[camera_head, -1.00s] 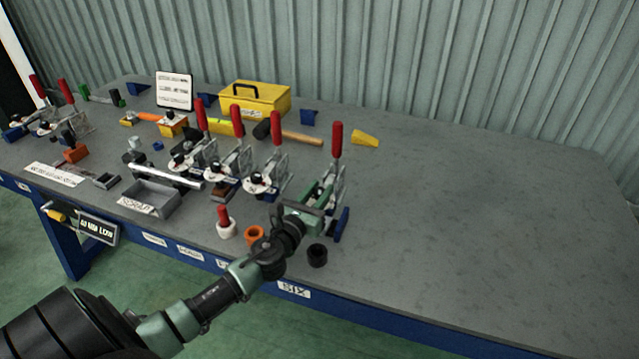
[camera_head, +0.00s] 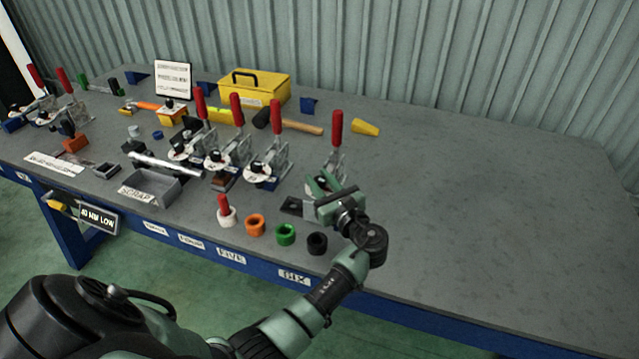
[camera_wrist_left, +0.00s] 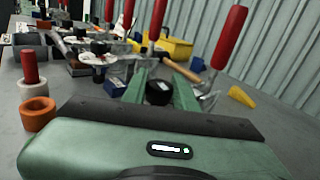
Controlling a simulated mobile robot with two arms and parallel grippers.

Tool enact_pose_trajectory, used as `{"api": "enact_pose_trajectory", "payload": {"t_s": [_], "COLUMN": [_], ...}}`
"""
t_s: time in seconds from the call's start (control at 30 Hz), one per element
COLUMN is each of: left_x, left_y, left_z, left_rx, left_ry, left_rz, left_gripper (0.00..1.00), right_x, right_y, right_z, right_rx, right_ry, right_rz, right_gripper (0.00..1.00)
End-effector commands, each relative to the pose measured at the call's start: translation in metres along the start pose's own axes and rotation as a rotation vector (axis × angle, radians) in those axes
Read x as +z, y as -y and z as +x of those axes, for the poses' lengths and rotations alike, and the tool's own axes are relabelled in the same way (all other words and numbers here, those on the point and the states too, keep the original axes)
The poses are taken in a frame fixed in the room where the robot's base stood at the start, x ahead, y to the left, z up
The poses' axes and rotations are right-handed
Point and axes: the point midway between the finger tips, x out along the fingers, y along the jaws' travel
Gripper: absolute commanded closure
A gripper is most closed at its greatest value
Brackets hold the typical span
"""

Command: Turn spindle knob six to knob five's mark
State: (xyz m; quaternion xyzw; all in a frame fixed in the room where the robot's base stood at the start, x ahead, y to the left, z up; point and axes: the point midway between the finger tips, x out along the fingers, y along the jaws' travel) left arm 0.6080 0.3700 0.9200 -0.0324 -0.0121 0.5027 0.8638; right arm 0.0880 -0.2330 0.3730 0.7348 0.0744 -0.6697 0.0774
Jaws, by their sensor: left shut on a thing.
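My left gripper (camera_head: 322,187) is at the rightmost red-handled clamp, above the SIX label (camera_head: 294,277). In the left wrist view its green fingers are closed around a black knob (camera_wrist_left: 159,92), which I take as spindle knob six. The gripper hides this knob and its dial in the head view, and I cannot read its mark. The neighbouring clamp to the left has a black knob (camera_head: 258,168) on a white dial, likely knob five. It also shows in the left wrist view (camera_wrist_left: 99,47). Its mark is too small to read. My right gripper is not in view.
A white ring with a red peg (camera_head: 226,214), an orange ring (camera_head: 255,225), a green ring (camera_head: 286,235) and a black ring (camera_head: 317,243) stand along the front edge. A grey scrap tray (camera_head: 155,188) stands left. The bench's right side (camera_head: 500,220) is clear.

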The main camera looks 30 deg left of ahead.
Motion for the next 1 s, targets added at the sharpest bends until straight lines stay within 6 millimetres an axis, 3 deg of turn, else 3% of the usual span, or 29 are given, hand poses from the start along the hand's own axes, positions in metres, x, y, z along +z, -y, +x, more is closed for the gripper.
{"api": "enact_pose_trajectory", "payload": {"t_s": [0.43,1.0], "left_x": [-0.001,0.001], "left_y": [0.001,0.000], "left_z": [0.000,0.001], "left_rx": [0.239,0.278], "left_ry": [0.008,0.009], "left_rz": [-0.013,-0.015], "left_gripper": [1.00,1.00], "right_x": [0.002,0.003], "right_y": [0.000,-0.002], "right_z": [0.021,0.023], "right_rx": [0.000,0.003], "right_ry": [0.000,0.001], "right_rz": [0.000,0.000], "right_gripper": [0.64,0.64]}}
